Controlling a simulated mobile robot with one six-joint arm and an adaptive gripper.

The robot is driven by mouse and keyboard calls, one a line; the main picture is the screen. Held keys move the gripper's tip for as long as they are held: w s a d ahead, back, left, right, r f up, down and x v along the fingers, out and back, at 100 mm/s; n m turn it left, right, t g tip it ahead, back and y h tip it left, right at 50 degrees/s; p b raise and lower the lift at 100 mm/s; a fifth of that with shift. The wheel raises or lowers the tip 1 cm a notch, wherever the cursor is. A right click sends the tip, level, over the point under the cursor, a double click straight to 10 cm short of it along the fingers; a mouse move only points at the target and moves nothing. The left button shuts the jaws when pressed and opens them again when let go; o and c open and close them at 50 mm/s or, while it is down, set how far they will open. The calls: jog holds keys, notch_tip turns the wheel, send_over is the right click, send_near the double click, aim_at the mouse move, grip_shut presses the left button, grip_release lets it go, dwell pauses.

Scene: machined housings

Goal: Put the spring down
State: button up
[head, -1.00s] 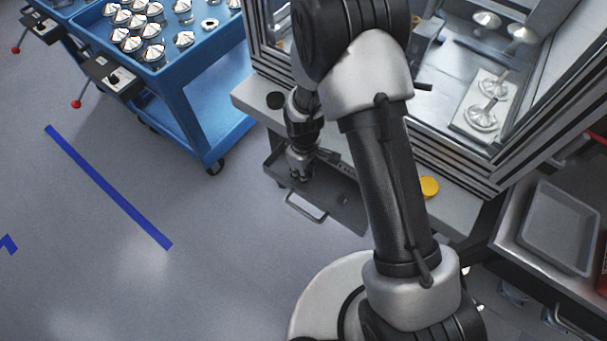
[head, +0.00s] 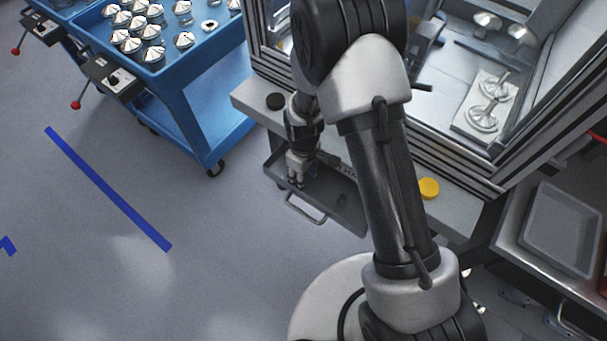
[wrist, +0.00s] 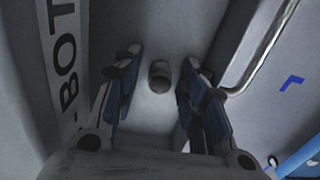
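A small dark grey cylinder, which looks like the spring (wrist: 160,76), is between my fingertips in the wrist view. Gaps show on both sides of it, so the fingers do not touch it. My gripper (head: 296,181) is open and points down into the left part of an open grey drawer (head: 350,217). It also shows in the wrist view (wrist: 158,82), with one blue-padded finger on each side. The spring appears to be on the drawer floor. In the head view I cannot make it out at the gripper.
The drawer's handle (head: 306,208) is at its front. A blue cart (head: 205,120) with several metal cones stands to the left. A grey tray (head: 562,232) is at the right.

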jog(key=shift+r, duration=0.1)
jog(key=d+r+m+t+p, duration=0.1)
jog(key=d+r+m+p, duration=0.2)
jog(key=r, duration=2)
jog(key=s+d+r+m+t, duration=0.1)
jog(key=s+d+r+m, duration=0.2)
jog(key=s+r, duration=0.6)
jog(key=s+d+r+m+t+p, duration=0.1)
jog(key=s+d+r+m+t, duration=0.1)
jog(key=s+d+r+m, duration=0.2)
jog(key=s+d+r, duration=0.2)
jog(key=s+r, duration=0.2)
jog(key=s, duration=0.2)
jog(key=shift+s+d+r+t, duration=0.3)
jog(key=shift+s+r, duration=0.05)
jog(key=shift+c, duration=0.5)
